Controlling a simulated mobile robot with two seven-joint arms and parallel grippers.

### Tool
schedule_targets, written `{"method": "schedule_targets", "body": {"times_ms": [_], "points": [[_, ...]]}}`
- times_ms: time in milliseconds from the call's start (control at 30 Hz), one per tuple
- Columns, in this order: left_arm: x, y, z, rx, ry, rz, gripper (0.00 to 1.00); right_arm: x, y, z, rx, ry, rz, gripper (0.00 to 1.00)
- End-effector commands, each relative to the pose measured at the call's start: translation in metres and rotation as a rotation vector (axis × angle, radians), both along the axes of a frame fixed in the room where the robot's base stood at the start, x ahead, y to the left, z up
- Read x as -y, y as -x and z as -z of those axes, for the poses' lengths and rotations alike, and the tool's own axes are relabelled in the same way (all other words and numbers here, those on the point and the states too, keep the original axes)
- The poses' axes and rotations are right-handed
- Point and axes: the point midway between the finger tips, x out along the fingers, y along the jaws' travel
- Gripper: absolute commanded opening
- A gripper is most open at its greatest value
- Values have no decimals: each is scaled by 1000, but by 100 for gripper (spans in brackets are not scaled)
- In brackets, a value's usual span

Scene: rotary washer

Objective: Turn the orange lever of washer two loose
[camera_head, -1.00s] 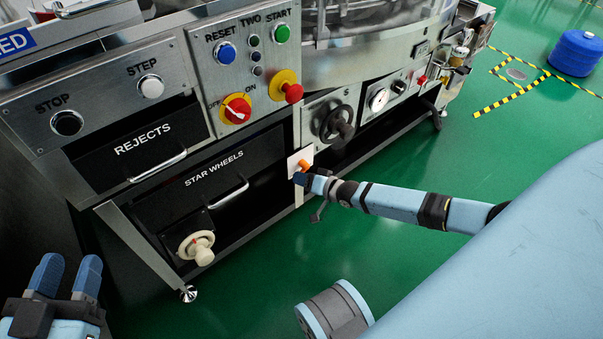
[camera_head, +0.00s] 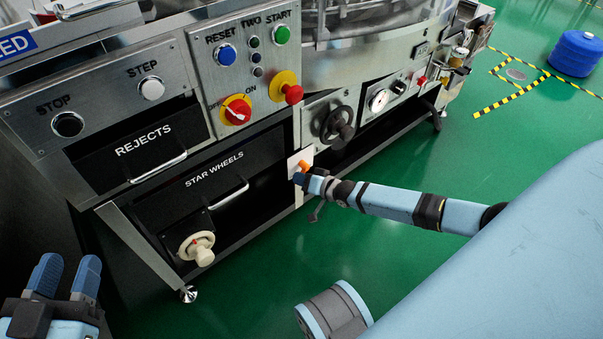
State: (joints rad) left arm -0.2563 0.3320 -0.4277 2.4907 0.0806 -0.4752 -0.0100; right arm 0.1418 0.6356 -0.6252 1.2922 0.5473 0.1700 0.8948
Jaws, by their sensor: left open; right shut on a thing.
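The orange lever (camera_head: 306,166) sits on a small white plate (camera_head: 294,160) on the front leg of the washer, below and left of the black handwheel. My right gripper (camera_head: 300,178) is at the lever, shut on it, with its arm reaching in from the right. The gripper's fingers partly hide the lever. My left gripper (camera_head: 66,277) is open and empty at the lower left, its two blue fingertips pointing up, well away from the washer panel. The panel labelled TWO (camera_head: 204,75) carries reset and start buttons.
The washer has a REJECTS drawer (camera_head: 125,168), a STAR WHEELS drawer (camera_head: 180,195), a black handwheel (camera_head: 336,125) and a cream knob (camera_head: 197,248). A red and yellow off/on switch (camera_head: 236,109) is above. Green floor lies open at right, with a blue drum (camera_head: 575,53).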

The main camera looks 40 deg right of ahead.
Motion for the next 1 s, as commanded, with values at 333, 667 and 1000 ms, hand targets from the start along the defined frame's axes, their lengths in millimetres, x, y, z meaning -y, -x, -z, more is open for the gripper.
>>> {"method": "schedule_targets", "body": {"times_ms": [333,667,1000], "points": [[11,17,2,-230,132,2,43,6,0,-1,15,238,2,0],[16,26,-22,-264,234,-7,43,17,0,5,38,551,3,0],[13,26,-51,-166,285,-21,43,28,-2,8,65,871,3,0]]}}
